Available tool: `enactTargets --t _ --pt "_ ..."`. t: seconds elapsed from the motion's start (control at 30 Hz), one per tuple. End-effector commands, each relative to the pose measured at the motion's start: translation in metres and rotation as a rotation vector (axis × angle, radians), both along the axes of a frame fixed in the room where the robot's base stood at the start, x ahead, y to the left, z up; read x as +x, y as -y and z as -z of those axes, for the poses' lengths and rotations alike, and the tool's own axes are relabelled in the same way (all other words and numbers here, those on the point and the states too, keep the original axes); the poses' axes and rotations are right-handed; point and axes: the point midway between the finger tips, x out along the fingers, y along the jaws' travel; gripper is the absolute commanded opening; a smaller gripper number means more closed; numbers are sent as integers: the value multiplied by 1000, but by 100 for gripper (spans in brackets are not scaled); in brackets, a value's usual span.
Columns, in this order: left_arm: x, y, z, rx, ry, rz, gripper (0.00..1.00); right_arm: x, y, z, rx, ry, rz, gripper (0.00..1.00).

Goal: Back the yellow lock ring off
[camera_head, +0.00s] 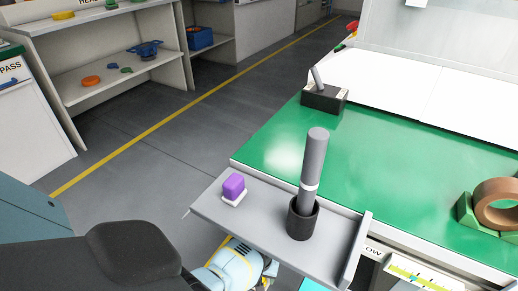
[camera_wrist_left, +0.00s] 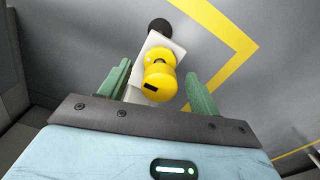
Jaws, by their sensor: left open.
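In the left wrist view, a yellow rounded part (camera_wrist_left: 160,76) with a dark slot, seemingly the lock ring, is on a pale bracket (camera_wrist_left: 157,43) with a black round end (camera_wrist_left: 160,26). My left gripper (camera_wrist_left: 158,70) is open. Its two green fingers stand to the left and right of the yellow part, with visible gaps; I cannot tell its exact depth between them. In the head view, my left gripper's pale blue body (camera_head: 232,266) shows low beside the grey tray, its fingers hidden. The yellow part is hidden there. My right gripper is not in view.
The grey tray (camera_head: 262,214) holds a purple block (camera_head: 233,187) and a dark cup (camera_head: 302,221) with a grey cylinder (camera_head: 314,158) upright in it. Behind is a green bench (camera_head: 400,165) with a black block (camera_head: 323,98) and a brown ring (camera_head: 497,203). Shelves stand at left; floor is clear.

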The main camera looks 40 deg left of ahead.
Motion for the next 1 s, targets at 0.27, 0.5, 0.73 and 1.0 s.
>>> enactTargets --t 0.27,0.5,0.73,1.0 --pt "1 1 -40 -1 3 0 63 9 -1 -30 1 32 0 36" --pt "0 1 -49 -1 1 0 63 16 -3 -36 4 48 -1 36" --pt "0 1 -48 -1 -1 0 63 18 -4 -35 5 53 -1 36" --pt "0 1 -48 -1 -1 0 63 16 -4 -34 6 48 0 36"
